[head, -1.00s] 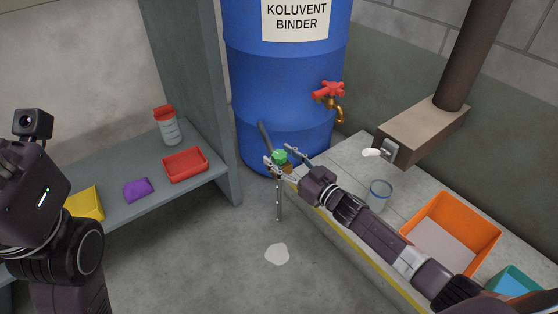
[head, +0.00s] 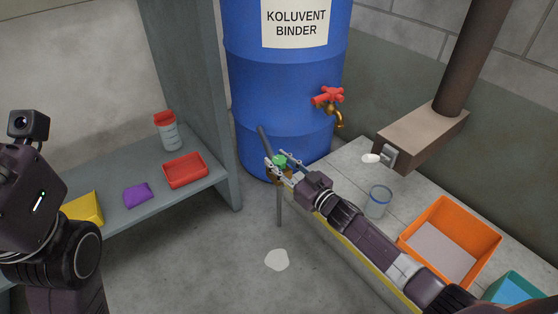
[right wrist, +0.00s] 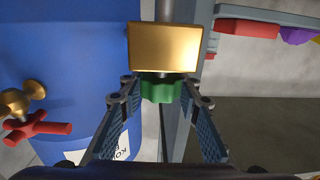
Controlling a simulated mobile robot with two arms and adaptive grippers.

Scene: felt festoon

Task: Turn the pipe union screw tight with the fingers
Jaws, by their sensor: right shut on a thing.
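The pipe union screw is a green lobed knob (head: 280,161) in front of the blue drum's lower part. It also shows in the right wrist view (right wrist: 160,89), against a brass block (right wrist: 163,47) on a grey pipe (head: 279,206). My right gripper (head: 282,165) has its fingers on either side of the green screw and is shut on it; the right wrist view shows the fingertips (right wrist: 160,92) at its sides. My left arm is at the left edge of the head view; its fingers are out of the picture.
A blue drum (head: 285,80) with a red-handled tap (head: 327,97) stands behind. At right are a glass jar (head: 378,202), an orange bin (head: 485,242) and a brown box duct (head: 425,137). A grey shelf (head: 215,190) at left holds a red tray (head: 185,170). A pale spot (head: 277,260) marks the floor.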

